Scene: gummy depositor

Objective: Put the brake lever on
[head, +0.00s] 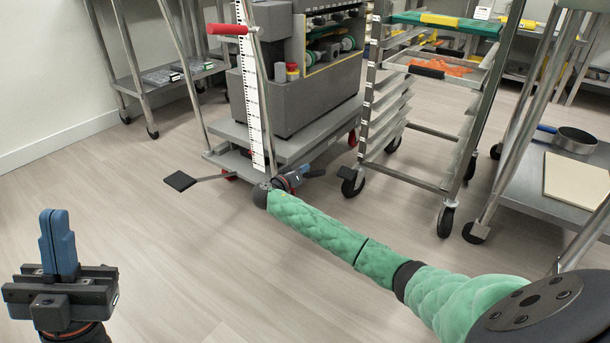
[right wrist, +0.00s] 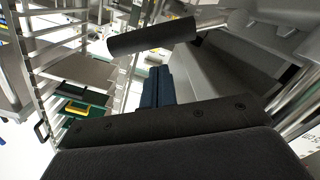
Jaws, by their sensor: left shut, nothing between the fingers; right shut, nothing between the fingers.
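A flat black pedal (head: 180,181) on a thin metal arm sticks out low at the left of the grey wheeled cart (head: 290,145). A red-handled lever (head: 228,29) rises at the cart's left end. I cannot tell which of them is the brake lever. My left gripper (head: 58,240) is shut and empty, pointing up over open floor.
A steel table (head: 570,180) with a pan (head: 574,139) is at the right. The floor at left and front is clear.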

